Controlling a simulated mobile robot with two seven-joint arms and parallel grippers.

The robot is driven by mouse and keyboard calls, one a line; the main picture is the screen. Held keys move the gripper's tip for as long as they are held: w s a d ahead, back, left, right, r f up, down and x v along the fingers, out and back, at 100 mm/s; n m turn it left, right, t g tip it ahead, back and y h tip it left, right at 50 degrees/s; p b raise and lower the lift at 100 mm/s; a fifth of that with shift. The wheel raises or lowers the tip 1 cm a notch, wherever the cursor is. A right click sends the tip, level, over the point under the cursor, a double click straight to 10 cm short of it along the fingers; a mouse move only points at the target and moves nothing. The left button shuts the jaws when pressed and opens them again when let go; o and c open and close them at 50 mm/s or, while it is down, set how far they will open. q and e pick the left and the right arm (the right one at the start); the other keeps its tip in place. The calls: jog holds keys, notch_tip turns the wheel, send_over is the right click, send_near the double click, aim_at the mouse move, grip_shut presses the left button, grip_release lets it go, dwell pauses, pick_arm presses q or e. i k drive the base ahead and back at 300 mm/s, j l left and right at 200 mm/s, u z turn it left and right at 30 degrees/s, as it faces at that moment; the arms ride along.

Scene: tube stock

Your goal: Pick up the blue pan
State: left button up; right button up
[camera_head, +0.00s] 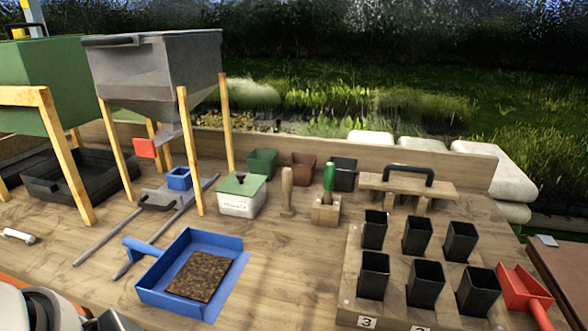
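The blue pan (170,266) lies flat on the wooden table at the lower left of the middle. It is a shallow square tray with raised walls. A brown, soil-like slab (201,276) lies in it. Its blue handle (143,247) sticks out towards the upper left, near the end of a grey rail. Nothing is holding the pan. A white and dark rounded part at the bottom left corner seems to be part of my arm, but no gripper fingers show. My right gripper is not in view.
A grey hopper (155,70) on wooden legs stands behind the pan, with grey rails (135,221) below it. A white box with a green lid (242,200) stands behind right. Black pots (425,283) fill a wooden rack at right, beside a red scoop (522,290). Table right of the pan is clear.

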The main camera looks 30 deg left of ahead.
aim_at(195, 277)
jog(key=u, duration=1.65)
jog(key=i+j+z, duration=0.15)
jog(key=i, duration=0.35)
jog(key=i+j+z, duration=0.2)
jog(key=i, duration=0.25)
jog(key=i+j, duration=0.05)
